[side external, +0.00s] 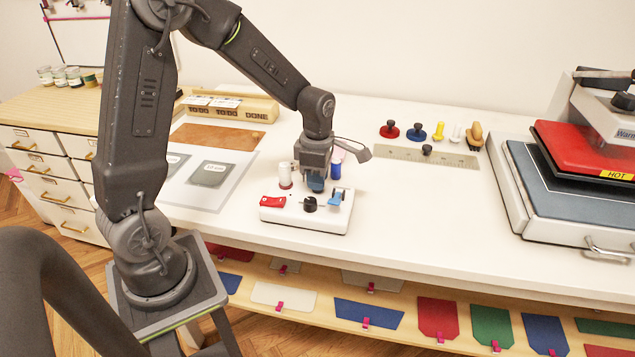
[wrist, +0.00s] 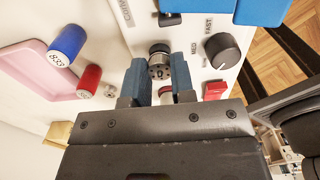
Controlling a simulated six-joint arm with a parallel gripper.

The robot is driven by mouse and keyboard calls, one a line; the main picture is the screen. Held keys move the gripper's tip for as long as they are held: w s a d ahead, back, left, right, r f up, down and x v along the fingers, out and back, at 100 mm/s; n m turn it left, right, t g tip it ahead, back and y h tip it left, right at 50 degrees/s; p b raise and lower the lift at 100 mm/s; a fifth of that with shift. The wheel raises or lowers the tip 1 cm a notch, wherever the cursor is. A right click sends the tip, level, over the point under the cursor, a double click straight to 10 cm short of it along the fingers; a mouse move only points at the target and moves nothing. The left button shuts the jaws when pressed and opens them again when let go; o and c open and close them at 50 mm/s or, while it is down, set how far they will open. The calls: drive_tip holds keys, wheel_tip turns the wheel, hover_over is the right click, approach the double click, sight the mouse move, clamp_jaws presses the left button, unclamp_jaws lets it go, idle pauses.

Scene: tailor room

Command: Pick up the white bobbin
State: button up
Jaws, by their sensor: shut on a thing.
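My gripper (side external: 317,184) is low over the rear part of a white winder (side external: 318,220). In the wrist view its two blue fingers (wrist: 158,75) are closed around a small bobbin (wrist: 159,72), which I take as the white bobbin. Its pale metal end with small holes faces the camera; its thread colour is not clear. The fingers hide it in the side view. It is close to a dark round part of the winder (wrist: 158,48); I cannot tell whether they touch.
A blue spool (wrist: 67,45) and a red spool (wrist: 89,82) stand by a pink tray (wrist: 30,70) behind the winder. The winder has a black knob (side external: 310,204) and a red switch (side external: 272,202). A heat press (side external: 580,180) stands at right. The tabletop between is mostly clear.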

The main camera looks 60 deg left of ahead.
drive_tip(key=shift+c, duration=0.7)
